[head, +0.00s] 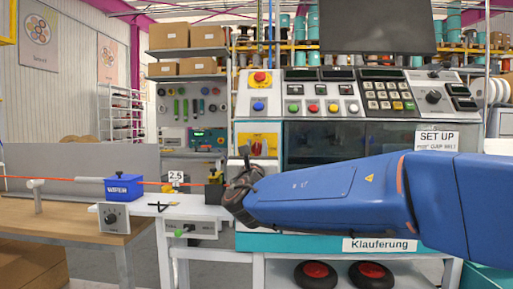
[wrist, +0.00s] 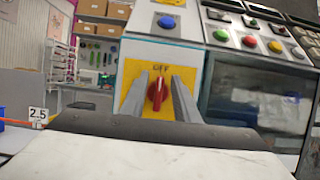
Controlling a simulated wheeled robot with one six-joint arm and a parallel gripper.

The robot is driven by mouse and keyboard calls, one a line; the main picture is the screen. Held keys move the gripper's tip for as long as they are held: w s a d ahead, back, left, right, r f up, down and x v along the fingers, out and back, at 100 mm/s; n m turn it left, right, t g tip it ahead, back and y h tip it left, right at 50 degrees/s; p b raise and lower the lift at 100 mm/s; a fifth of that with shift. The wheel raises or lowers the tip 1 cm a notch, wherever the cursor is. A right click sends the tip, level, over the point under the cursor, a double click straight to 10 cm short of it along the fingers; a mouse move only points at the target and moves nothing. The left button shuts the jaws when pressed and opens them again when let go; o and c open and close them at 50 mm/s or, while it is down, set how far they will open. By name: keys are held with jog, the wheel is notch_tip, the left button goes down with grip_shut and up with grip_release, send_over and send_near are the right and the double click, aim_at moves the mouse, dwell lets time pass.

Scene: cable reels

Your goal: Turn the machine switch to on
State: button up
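The machine switch (head: 257,147) is a red knob on a yellow plate at the left front of the machine. In the wrist view the red knob (wrist: 157,92) stands vertical, below the word OFF on the yellow plate (wrist: 132,92). My gripper (head: 250,162) is just in front of and slightly below the plate in the head view. In the wrist view its two grey fingers (wrist: 161,84) are apart, one on each side of the knob, with gaps between. I cannot tell how far the fingertips are from the plate. The lower part of the plate is hidden by my gripper.
Above the switch are a blue button (head: 258,106) and a red emergency button (head: 260,78) on yellow. A panel with coloured buttons (head: 313,107) lies to the right. A blue device (head: 124,187) and an orange cable (head: 90,180) are left on the bench.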

grip_shut()
jog(key=shift+f, duration=0.1)
dwell(0.3)
